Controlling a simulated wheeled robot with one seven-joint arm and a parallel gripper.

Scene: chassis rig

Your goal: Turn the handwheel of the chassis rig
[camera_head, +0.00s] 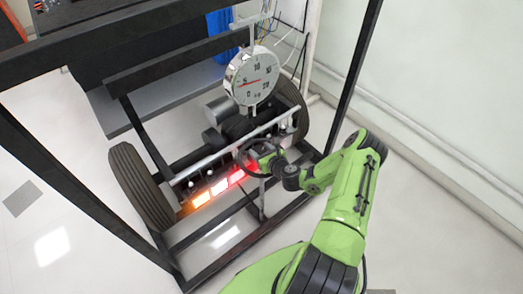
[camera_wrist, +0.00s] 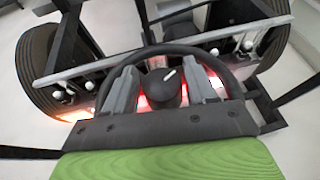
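The handwheel (camera_head: 241,160) is a black ring on the front of the chassis rig, low in the middle of the head view. In the wrist view its rim (camera_wrist: 172,49) arches across the picture, with a round black hub (camera_wrist: 163,87) bearing a white mark. My gripper (camera_wrist: 158,70) faces the wheel. Its two grey fingers stand apart on either side of the hub, inside the rim as seen, with gaps beside the hub. Whether they touch the wheel cannot be told. The gripper (camera_head: 272,163) also shows in the head view, partly over the wheel; the lower rim is hidden.
A round dial gauge (camera_head: 252,76) marked kg stands above the rig. A tyre (camera_head: 142,187) is at the left and another (camera_head: 291,108) at the back right. Lit orange-red lamps (camera_head: 219,187) line the front. Black frame posts (camera_head: 352,75) surround the rig. The floor at right is clear.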

